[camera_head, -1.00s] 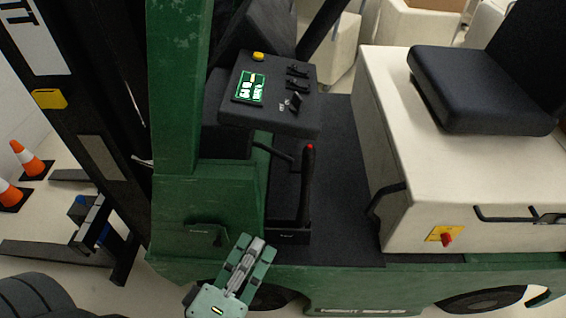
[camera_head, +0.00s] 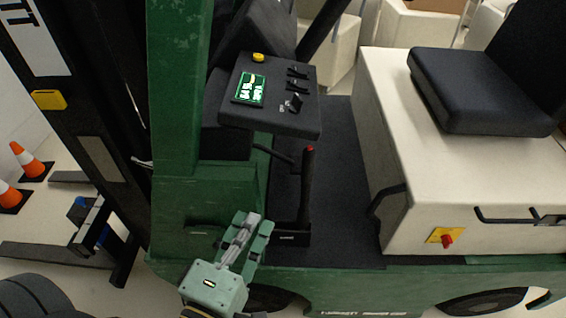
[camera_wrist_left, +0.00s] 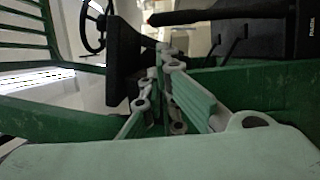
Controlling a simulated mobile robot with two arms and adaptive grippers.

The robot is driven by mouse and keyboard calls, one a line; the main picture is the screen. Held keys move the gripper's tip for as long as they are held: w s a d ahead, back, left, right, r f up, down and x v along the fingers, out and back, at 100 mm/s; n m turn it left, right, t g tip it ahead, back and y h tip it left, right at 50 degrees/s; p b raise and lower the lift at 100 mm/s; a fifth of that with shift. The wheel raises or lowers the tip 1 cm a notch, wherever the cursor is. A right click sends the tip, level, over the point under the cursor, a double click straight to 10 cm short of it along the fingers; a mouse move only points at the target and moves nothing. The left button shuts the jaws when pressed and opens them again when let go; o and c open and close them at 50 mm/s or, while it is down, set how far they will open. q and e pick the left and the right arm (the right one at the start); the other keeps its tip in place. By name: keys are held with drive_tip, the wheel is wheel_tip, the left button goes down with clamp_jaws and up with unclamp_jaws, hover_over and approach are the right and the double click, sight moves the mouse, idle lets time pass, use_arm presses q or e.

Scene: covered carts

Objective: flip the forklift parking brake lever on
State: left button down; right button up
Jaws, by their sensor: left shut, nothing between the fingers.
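The parking brake lever (camera_head: 305,195) is a black upright stick with a red tip. It stands in a black base on the forklift's floor, right of the green front post. My left gripper (camera_head: 257,221) is shut and empty, low and to the left of the lever. A gap shows between its fingertips and the lever in the head view. In the left wrist view the gripper's fingers (camera_wrist_left: 167,60) point away beside a dark console. I cannot clearly pick out the lever there. My right gripper is in neither view.
A black console (camera_head: 270,95) with a lit display and small levers overhangs the area above the brake lever. The green front post (camera_head: 178,100) stands at left. The cream seat housing (camera_head: 420,170) stands at right, with a red knob. Dark floor between is clear.

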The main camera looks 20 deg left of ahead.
use_arm(q)
drive_tip(key=w+p, duration=0.5)
drive_tip(key=w, duration=1.2)
drive_tip(key=shift+d, duration=0.3)
drive_tip(key=w+d+f, duration=0.1)
drive_tip(key=w+d, duration=0.1)
drive_tip(key=d, duration=0.7)
drive_tip(key=w+d+f+p, duration=0.1)
drive_tip(key=w+d, duration=0.2)
drive_tip(key=d, duration=0.5)
drive_tip(key=shift+d, duration=0.35)
